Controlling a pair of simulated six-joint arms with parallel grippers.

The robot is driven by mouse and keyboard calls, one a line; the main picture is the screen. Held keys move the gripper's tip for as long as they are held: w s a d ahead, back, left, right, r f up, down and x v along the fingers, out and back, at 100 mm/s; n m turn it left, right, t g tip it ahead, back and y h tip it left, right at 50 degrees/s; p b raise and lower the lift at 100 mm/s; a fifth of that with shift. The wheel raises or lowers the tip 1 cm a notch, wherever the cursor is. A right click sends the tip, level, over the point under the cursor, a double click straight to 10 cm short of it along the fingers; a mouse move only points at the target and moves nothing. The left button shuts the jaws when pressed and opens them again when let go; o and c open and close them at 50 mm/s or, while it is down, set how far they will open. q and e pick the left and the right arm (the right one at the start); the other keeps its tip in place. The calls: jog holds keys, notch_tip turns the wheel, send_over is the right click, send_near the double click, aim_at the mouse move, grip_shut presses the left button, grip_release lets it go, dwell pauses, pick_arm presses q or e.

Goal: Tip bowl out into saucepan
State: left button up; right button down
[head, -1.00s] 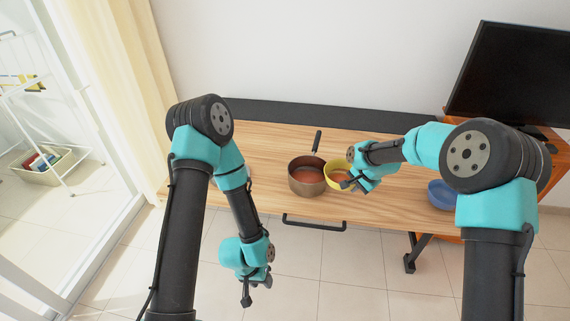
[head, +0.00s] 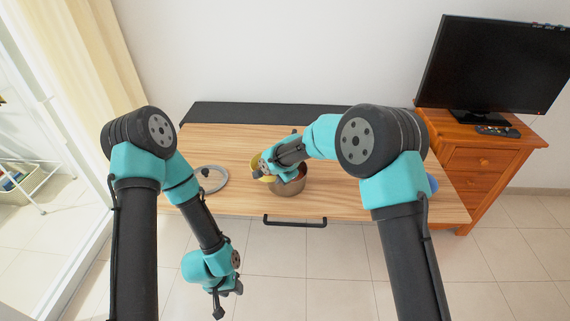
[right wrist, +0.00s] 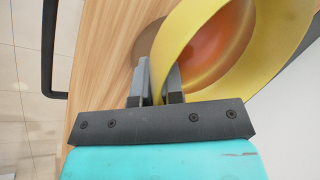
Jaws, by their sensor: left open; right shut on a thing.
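The yellow bowl (head: 257,160) is held at its rim by my right gripper (head: 266,173), over the left part of the saucepan (head: 290,188). In the right wrist view the fingers (right wrist: 160,85) are shut on the wall of the yellow bowl (right wrist: 183,42), and orange-red contents show inside it. How far the bowl is tilted is unclear. The brown saucepan stands on the wooden table, its inside mostly hidden by my right gripper and arm. My left gripper (head: 228,297) is open and empty, low in front of the table.
A round lid with a dark knob (head: 213,188) lies on the table (head: 375,200) left of the saucepan. A blue bowl (head: 433,184) is partly hidden behind my right arm. A television (head: 490,70) and remote (head: 497,131) stand on a drawer cabinet (head: 478,160) at the right.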

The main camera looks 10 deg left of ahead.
aim_at(265, 177)
jog(key=shift+m, duration=0.5)
jog(key=a, duration=0.1)
jog(key=s+a, duration=0.1)
jog(key=a, duration=0.1)
jog(key=s+a, duration=0.1)
jog(key=a, duration=0.1)
jog(key=shift+f, duration=0.2)
jog(key=shift+s+a+f+m+t+h, duration=0.15)
jog(key=shift+s+a+f+m, duration=0.2)
jog(key=shift+s+a, duration=0.25)
jog(key=shift+s+a+f+m+t+h, duration=0.1)
jog(key=shift+s+a+f+m, duration=0.25)
jog(key=shift+s+a, duration=0.2)
jog(key=shift+s+a+f+m+t+h, duration=0.15)
jog(key=shift+s+a+f+m, duration=0.2)
jog(key=shift+s+a, duration=0.25)
